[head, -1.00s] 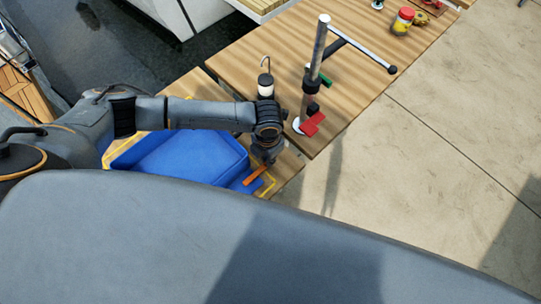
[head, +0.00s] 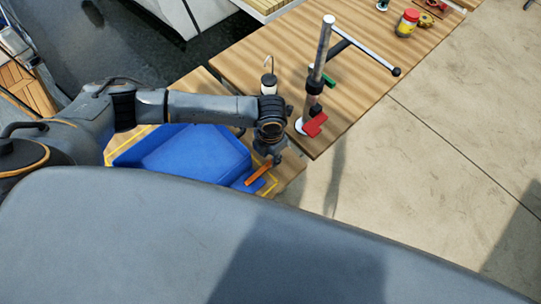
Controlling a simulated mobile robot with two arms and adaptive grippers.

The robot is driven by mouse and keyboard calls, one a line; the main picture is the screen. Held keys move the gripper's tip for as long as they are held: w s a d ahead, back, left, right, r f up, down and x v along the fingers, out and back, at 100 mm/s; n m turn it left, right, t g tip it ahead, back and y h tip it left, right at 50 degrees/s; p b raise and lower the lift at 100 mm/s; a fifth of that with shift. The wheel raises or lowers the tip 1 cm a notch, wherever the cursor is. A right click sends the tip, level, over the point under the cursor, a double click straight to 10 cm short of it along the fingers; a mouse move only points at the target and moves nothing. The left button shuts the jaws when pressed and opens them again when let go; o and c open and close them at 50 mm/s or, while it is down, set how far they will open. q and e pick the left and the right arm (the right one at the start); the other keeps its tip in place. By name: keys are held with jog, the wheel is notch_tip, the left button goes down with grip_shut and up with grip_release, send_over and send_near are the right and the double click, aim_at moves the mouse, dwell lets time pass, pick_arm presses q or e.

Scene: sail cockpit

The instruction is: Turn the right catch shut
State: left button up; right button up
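An orange bar (head: 258,174), which looks like the right catch, lies at a slant by the right front corner of a blue lid or bin (head: 190,155). My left gripper (head: 270,156) points down just above the upper end of the orange bar. Its fingertips are small and dark, so I cannot tell whether they are open or touch the bar. The front edge of the blue piece is hidden behind my own grey body. No left catch shows. My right gripper is not in view.
A post (head: 319,60) with a side bar, a red handle (head: 315,125) and a green handle (head: 327,78) stands close right of my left gripper. A lantern (head: 268,83) stands behind it. A red-lidded jar (head: 406,23) is far back. The pale floor at right is clear.

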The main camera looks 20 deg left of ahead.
pick_arm(q)
notch_tip(320, 180, up, 10)
dwell(0.3)
dwell(0.5)
